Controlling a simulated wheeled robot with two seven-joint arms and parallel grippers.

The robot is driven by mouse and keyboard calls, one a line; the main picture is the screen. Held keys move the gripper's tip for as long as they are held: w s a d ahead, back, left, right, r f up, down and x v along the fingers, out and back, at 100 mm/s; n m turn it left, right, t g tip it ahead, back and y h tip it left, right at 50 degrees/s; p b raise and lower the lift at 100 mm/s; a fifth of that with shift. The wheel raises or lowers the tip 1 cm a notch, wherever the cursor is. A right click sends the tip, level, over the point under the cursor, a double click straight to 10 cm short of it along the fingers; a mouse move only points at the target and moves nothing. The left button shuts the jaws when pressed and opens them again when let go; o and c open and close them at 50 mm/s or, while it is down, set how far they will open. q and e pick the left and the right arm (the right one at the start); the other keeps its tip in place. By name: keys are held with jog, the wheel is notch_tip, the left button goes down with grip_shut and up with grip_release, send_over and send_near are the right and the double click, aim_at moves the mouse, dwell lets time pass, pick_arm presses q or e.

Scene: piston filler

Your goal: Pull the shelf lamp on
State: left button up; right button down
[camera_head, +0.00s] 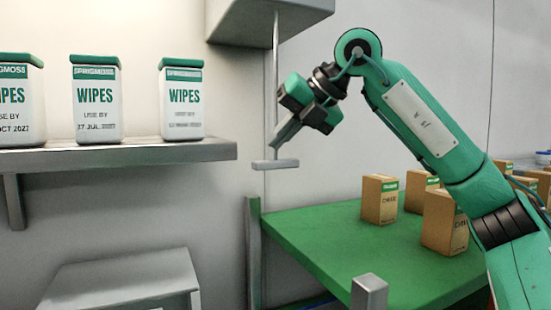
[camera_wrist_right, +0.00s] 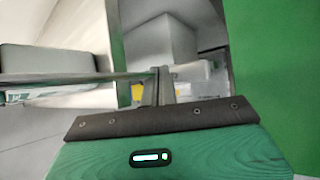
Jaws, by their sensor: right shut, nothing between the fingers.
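A grey box-shaped fixture (camera_head: 268,18) hangs at the top of the head view, and it looks like the shelf lamp. A thin rod (camera_head: 275,70) hangs from it and ends in a flat grey crossbar handle (camera_head: 275,164). My right gripper (camera_head: 276,143) is shut with nothing held. In the head view its fingertips overlap the lower rod, just above the crossbar; I cannot tell whether they touch it. In the right wrist view the closed fingers (camera_wrist_right: 160,86) show at the middle, by a grey bar that I cannot identify for sure. My left gripper is not in view.
A grey shelf (camera_head: 120,154) at left holds white wipes tubs (camera_head: 97,100). A green table (camera_head: 330,235) below right carries several brown cartons (camera_head: 380,199). A grey cabinet (camera_head: 120,280) stands at lower left.

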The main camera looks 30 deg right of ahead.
aim_at(281, 161)
notch_tip(281, 161, up, 6)
jog(key=p, duration=0.4)
dwell(0.6)
